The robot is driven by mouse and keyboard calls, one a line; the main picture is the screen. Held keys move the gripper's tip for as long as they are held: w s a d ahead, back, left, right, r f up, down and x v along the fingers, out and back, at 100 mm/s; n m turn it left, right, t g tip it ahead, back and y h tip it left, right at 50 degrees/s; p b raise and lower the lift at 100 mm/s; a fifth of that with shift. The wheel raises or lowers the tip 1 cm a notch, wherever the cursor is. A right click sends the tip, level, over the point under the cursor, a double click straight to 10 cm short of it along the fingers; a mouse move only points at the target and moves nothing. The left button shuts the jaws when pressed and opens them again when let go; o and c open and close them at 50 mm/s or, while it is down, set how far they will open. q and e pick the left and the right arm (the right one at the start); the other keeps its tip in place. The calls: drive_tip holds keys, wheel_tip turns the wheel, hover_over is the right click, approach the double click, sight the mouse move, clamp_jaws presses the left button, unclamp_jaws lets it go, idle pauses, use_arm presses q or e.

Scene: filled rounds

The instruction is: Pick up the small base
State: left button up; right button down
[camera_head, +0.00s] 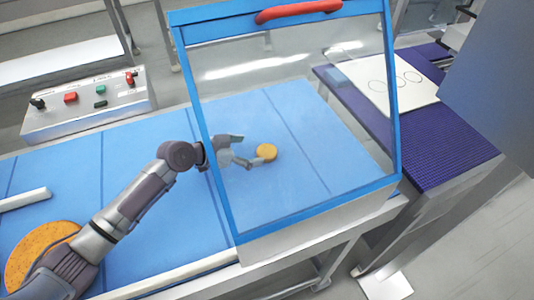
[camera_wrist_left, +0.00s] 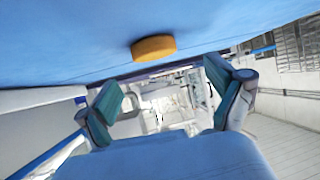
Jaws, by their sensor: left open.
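The small base (camera_head: 266,151), a small orange-yellow round disc, lies on the blue work surface behind the clear panel. It also shows in the left wrist view (camera_wrist_left: 153,48), near the top centre. My left gripper (camera_head: 246,150) is seen through the panel, just left of the small base, with its fingers spread and empty. In the left wrist view my left gripper (camera_wrist_left: 163,90) has its two teal-padded fingers wide apart, and the base appears above the gap between them, apart from both. My right gripper is not in view.
A blue-framed clear panel (camera_head: 215,187) with a red handle (camera_head: 298,10) stands over the surface. A larger orange disc (camera_head: 35,252) lies at left, partly hidden by my arm. A control box (camera_head: 87,102) stands at back left. A purple ribbed surface (camera_head: 437,137) holds a white sheet with circles (camera_head: 378,84).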

use_arm(q)
drive_tip(key=shift+w+d+f, duration=0.2)
drive_tip(key=shift+d+f, duration=0.2)
drive_tip(key=x, duration=0.1)
drive_tip(key=b+x, duration=0.1)
drive_tip(key=x, duration=0.1)
drive_tip(key=shift+s+d+f, duration=0.15)
drive_tip(key=shift+d+f, duration=0.15)
drive_tip(key=shift+w+d+f+b, duration=0.2)
drive_tip(key=shift+w+d+b, duration=0.1)
drive_tip(key=shift+d, duration=0.05)
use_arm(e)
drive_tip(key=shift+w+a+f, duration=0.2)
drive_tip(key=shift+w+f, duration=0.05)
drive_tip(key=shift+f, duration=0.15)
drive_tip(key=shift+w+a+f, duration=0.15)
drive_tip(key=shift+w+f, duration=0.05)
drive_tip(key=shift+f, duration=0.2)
use_arm(q)
drive_tip(key=shift+a+r, duration=0.1)
drive_tip(key=shift+s, duration=0.1)
drive_tip(key=shift+c, duration=1.2)
drive_tip(key=c, duration=0.6)
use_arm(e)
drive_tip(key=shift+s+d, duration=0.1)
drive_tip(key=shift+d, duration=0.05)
